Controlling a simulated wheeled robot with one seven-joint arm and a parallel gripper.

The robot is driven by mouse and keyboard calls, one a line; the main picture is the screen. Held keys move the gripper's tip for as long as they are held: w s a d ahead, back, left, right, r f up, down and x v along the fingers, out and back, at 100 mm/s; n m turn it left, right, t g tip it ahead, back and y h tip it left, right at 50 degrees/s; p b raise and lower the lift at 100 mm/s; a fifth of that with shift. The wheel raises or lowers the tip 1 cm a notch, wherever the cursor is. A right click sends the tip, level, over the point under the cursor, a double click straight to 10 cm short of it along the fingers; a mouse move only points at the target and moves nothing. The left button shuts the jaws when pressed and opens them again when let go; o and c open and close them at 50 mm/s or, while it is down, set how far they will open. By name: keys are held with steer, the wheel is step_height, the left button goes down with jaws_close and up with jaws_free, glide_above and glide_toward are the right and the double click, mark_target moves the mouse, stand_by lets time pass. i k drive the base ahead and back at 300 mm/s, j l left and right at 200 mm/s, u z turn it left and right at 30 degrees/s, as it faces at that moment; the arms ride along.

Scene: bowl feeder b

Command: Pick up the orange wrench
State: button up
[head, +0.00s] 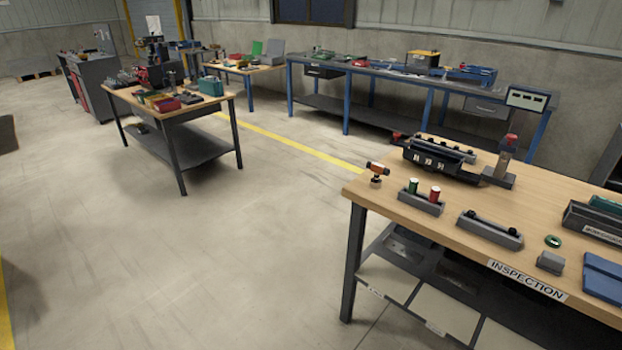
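I cannot make out a clear orange wrench in the head view. A small orange-and-black item (377,169) stands upright at the left corner of the inspection table (452,234); it is too small to tell what it is. My gripper is not in view.
The inspection table at right holds a grey rack (421,202) with a green and a red cylinder, a dark fixture (438,158) and a blue folder (604,277). A wooden bench (118,93) at left and a long blue-legged bench (395,72) behind carry clutter. The floor between is clear.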

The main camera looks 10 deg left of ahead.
mark_target(375, 181)
steer(key=u, duration=0.3)
steer(key=z, duration=1.8)
steer(key=u, duration=1.8)
steer(key=i+u, duration=0.4)
steer(key=i, duration=0.9)
steer(key=l, duration=0.05)
